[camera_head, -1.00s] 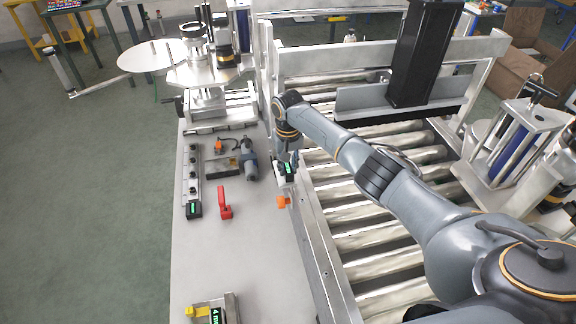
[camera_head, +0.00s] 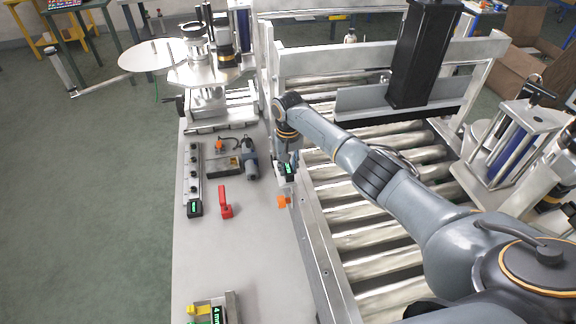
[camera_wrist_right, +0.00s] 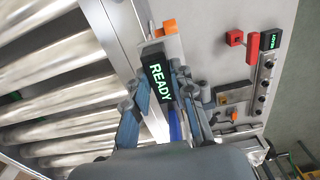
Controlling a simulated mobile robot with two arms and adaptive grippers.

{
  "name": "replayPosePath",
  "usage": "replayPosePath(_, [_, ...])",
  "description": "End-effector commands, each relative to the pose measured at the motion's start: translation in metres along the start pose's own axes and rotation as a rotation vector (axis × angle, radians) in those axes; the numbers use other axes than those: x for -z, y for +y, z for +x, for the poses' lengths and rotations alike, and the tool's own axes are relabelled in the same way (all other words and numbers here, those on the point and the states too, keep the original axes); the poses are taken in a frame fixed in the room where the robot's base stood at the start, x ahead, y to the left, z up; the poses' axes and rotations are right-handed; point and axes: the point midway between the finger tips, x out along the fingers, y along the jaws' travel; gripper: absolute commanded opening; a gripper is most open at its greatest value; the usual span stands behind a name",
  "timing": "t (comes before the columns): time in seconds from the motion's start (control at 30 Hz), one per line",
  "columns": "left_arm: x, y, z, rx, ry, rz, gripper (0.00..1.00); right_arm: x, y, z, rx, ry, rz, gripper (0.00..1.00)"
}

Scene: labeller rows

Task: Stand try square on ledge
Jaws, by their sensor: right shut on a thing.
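My right gripper (camera_head: 285,177) is down at the conveyor's near side rail, and it also shows in the right wrist view (camera_wrist_right: 162,85). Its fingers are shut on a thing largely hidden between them. A narrow blue part (camera_wrist_right: 175,125) shows there; I take it to be the try square, but its shape and whether it touches the ledge cannot be told. A black READY display (camera_wrist_right: 157,80) shows between the fingers, in front of a pale block with an orange part (camera_wrist_right: 168,27). The ledge cannot be made out surely. My left gripper is not in view.
The roller conveyor (camera_head: 350,212) runs right of the grey bench top (camera_head: 250,265). On the bench are a red L-shaped piece (camera_head: 225,203), a strip with black knobs (camera_head: 193,170) and a motor-like part (camera_head: 249,160). The bench front is mostly clear.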

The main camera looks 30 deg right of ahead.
Motion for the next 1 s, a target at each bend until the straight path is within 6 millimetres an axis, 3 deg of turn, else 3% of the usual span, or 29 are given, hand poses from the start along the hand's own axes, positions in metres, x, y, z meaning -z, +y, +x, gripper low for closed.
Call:
replayPosePath(0.97, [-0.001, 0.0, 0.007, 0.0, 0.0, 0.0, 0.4, 0.001, 0.0, 0.011, 0.001, 0.002, 0.001, 0.0])
replayPosePath(1.0, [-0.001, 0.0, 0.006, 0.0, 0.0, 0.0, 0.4, 0.001, 0.0, 0.011, 0.001, 0.003, 0.001, 0.32])
